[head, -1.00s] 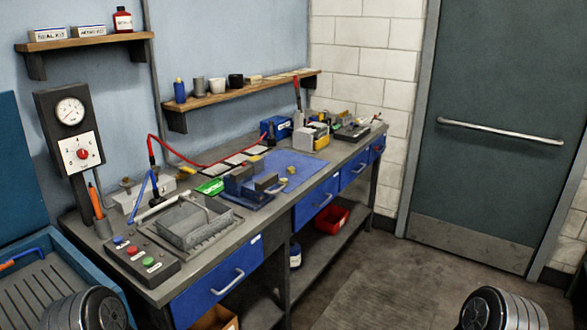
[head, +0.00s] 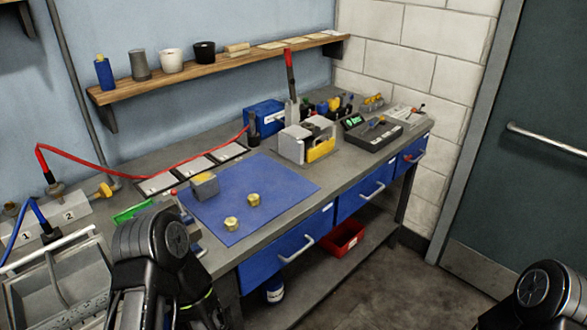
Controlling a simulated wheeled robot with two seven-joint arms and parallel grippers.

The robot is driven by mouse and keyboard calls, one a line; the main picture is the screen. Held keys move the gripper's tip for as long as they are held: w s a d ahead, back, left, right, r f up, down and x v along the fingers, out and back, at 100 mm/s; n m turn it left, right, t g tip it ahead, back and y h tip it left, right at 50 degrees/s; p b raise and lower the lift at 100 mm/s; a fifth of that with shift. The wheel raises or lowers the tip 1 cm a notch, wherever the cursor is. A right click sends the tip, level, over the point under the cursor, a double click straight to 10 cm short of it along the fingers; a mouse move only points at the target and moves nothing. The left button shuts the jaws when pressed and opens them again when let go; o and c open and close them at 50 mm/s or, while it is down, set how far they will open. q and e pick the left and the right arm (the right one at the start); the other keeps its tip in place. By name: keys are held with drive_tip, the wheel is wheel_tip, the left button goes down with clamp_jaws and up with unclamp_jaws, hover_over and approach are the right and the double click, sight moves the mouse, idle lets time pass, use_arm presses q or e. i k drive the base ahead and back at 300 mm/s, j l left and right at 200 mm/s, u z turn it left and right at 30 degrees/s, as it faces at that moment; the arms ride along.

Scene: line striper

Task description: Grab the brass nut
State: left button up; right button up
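Two small brass-coloured pieces lie on the blue mat (head: 290,183): one brass nut (head: 253,199) near the mat's middle and another brass piece (head: 231,224) closer to its front edge. They are apart, and both look like nuts, but they are small in the picture. A grey and yellowish block (head: 204,186) sits behind them on the mat. My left arm rises at the lower left, in front of the bench and left of the nuts. My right arm shows only at the lower right corner, away from the bench. Neither gripper's fingers can be seen.
A grey and yellow box (head: 308,140) stands beyond the mat. A grey tray (head: 60,285) and a numbered block (head: 50,225) with red and blue leads are at the left. A wooden shelf (head: 220,62) hangs above. The mat's right part is clear.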

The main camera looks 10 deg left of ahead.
sight(253, 199)
drive_tip(key=i+l, duration=0.3)
drive_tip(key=i, duration=0.15)
drive_tip(key=i+l, duration=0.3)
drive_tip(key=i, duration=0.15)
